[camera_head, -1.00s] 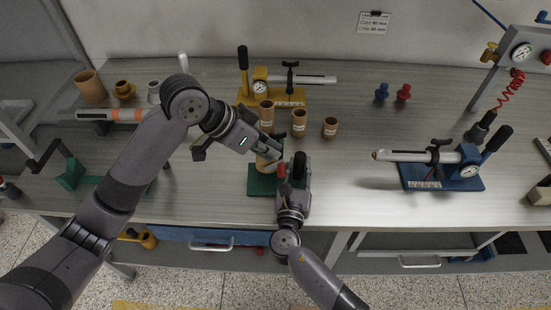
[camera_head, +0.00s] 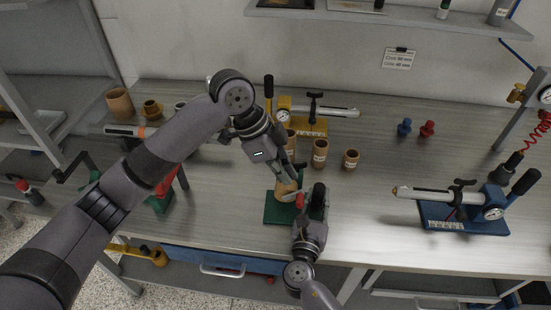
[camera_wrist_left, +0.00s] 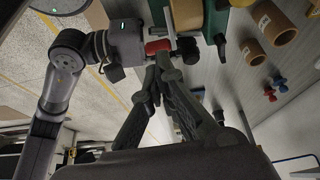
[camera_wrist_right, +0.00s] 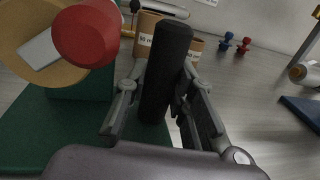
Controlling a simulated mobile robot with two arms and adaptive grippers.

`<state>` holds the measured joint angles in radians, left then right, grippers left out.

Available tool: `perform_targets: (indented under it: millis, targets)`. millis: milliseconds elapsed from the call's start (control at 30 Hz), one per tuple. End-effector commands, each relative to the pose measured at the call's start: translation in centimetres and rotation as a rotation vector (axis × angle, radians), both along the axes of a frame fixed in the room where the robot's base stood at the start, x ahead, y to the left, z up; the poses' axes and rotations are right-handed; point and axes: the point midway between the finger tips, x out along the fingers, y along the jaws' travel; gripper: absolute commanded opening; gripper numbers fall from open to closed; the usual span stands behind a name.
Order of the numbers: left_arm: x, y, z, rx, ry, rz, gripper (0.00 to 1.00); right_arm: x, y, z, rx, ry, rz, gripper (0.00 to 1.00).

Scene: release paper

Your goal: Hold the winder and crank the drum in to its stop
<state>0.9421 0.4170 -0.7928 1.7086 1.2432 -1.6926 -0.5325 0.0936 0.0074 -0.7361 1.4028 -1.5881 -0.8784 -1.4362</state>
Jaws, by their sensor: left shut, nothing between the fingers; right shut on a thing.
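The winder has a green base (camera_head: 277,213) on the bench front, a tan drum (camera_wrist_right: 14,32) with a flat grey crank bar (camera_wrist_right: 41,50), a red crank knob (camera_wrist_right: 86,34) and an upright black handle (camera_wrist_right: 163,70). My right gripper (camera_head: 314,212) is shut on the black handle. My left gripper (camera_head: 291,180) is shut and empty, beside the drum and close to the knob. In the left wrist view its fingertips (camera_wrist_left: 163,66) lie just below the red knob (camera_wrist_left: 158,46); whether they touch cannot be told. The left fingers partly hide the drum in the head view.
Brown labelled tubes (camera_head: 319,153) stand behind the winder, near a yellow gauge device (camera_head: 308,127). A blue gauge device (camera_head: 464,217) stands at right. Blue (camera_head: 404,128) and red (camera_head: 427,129) pegs stand farther back. The bench between winder and blue device is clear.

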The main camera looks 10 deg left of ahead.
Motion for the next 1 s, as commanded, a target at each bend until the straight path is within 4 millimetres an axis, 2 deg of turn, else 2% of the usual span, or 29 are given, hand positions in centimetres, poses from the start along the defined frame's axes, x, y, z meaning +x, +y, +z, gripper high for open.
perform_targets:
  millis: [33, 200, 400, 1000]
  targets:
    - [0.0, -0.5, -1.1, 0.0, 0.004, -0.001, 0.0, 0.0, -0.1, 0.0, -0.001, 0.0, -0.001, 0.0]
    - [0.0, -1.7, -3.7, 0.0, 0.004, 0.001, 0.0, 0.0, -0.1, 0.0, -0.001, 0.0, -0.001, 0.0]
    - [0.1, -2.5, -5.3, -0.001, 0.0, 0.001, 0.0, 0.0, -0.1, 0.0, -0.001, 0.0, -0.001, 0.0]
    - [0.2, -2.7, -5.6, -0.001, -0.001, 0.001, 0.0, 0.0, -0.1, 0.0, -0.001, 0.0, -0.002, 0.0]
